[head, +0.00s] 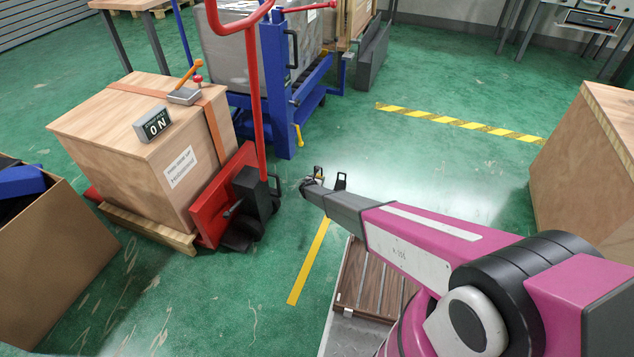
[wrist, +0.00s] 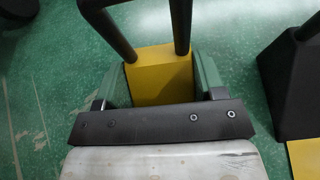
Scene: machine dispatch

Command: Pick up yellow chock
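The yellow chock (wrist: 160,75) shows in the wrist view as a yellow block with a black handle rising from it. My gripper (wrist: 162,78) has its two fingers apart, one on each side of the yellow block. I see no clear gap between fingers and block, but cannot tell whether they press on it. In the head view my gripper (head: 312,190) is low near the floor, at the far end of a yellow floor line, and hides most of the chock. A black chock-like block (wrist: 285,85) with a handle stands to the right in the wrist view.
A red pallet jack (head: 225,205) carrying a wooden crate (head: 125,150) stands to the left. A blue lift frame (head: 275,90) stands behind. A cardboard box (head: 50,270) is at far left, a wooden box (head: 590,160) at right. Green floor (head: 430,165) is clear between.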

